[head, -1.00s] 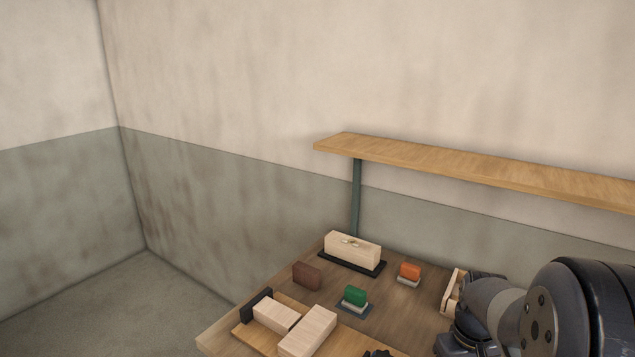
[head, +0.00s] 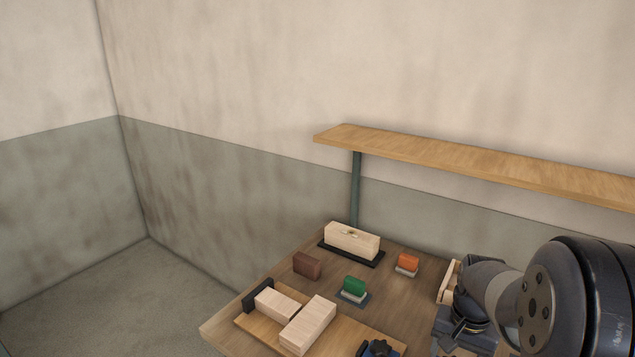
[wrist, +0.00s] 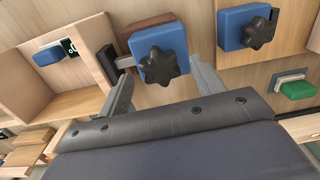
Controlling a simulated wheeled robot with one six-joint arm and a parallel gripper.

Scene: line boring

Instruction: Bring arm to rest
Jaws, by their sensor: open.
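My arm (head: 545,300) shows at the right of the head view, over the right part of the workbench; its fingertips cannot be made out there. In the wrist view my gripper (wrist: 160,72) is open, its two grey fingers spread apart. A blue block with a black star knob (wrist: 162,58) shows between and beyond the fingers; I cannot tell how far it is from them. No held object is seen. A second blue block with a black knob (wrist: 245,27) lies to the right of the fingers.
The workbench (head: 300,240) holds a pale wooden block on a black base (head: 351,241), a brown block (head: 306,264), a green-topped block (head: 354,286), an orange-topped block (head: 407,263) and pale blocks on a board (head: 308,325). A wooden shelf (head: 470,160) runs above the bench's back.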

